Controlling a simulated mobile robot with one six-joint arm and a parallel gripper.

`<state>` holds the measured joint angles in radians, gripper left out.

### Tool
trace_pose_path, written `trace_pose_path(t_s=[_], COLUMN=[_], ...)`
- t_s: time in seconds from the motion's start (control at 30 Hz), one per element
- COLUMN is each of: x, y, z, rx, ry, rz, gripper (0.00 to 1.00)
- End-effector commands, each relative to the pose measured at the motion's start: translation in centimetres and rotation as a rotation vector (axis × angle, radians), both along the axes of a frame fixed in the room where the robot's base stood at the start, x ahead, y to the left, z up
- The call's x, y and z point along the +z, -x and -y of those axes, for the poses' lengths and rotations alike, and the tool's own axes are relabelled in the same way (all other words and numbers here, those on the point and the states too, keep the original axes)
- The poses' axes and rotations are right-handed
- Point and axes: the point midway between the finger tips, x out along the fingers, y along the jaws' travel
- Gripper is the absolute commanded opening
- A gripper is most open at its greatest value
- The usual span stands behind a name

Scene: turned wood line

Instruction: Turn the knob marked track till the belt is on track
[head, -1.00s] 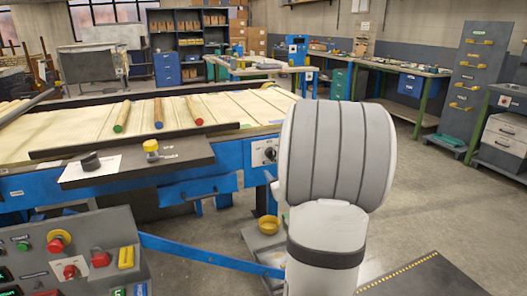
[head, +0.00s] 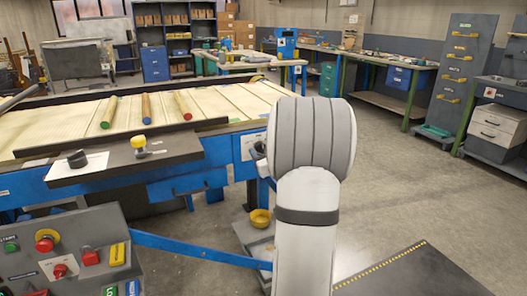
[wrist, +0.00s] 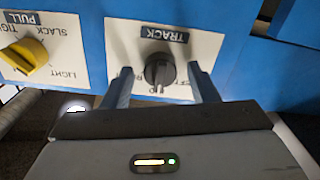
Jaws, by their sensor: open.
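The track knob (wrist: 160,71) is black with a pointer. It sits on a white plate (wrist: 125,40) labelled TRACK, upside down in the wrist view, on the blue machine side. My gripper (wrist: 160,72) is open, one finger on each side of the knob. A gap shows on both sides, so neither finger seems to touch it. The cream belt (head: 50,132) carries several rods, including a green-ended (head: 108,112), a blue-ended (head: 146,107) and a red-ended one (head: 183,105).
A yellow knob (wrist: 25,56) on a plate marked SLACK and TIGHT is left of the track plate in the wrist view. A button panel (head: 75,255) stands front left. A yellow bowl (head: 260,218) sits low beside the machine. Open floor (head: 400,200) lies right.

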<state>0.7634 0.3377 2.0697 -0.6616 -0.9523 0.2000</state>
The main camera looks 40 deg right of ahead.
Motion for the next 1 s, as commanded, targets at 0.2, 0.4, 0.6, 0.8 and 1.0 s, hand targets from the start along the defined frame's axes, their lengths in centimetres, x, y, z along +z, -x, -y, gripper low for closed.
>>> trace_pose_path(t_s=[0.2,0.4,0.6,0.8,1.0], x=[0.01,0.02,0.02,-0.05,-0.32], y=[0.00,-0.01,-0.01,-0.01,-0.04], z=[-0.04,-0.07,-0.09,-0.10,-0.11], rx=[0.000,0.001,0.001,0.001,0.001], ry=[0.000,0.000,0.000,0.010,0.071], rz=[0.000,0.000,0.000,-0.002,-0.017], gripper=[0.43,0.27,0.10,0.09,0.09])
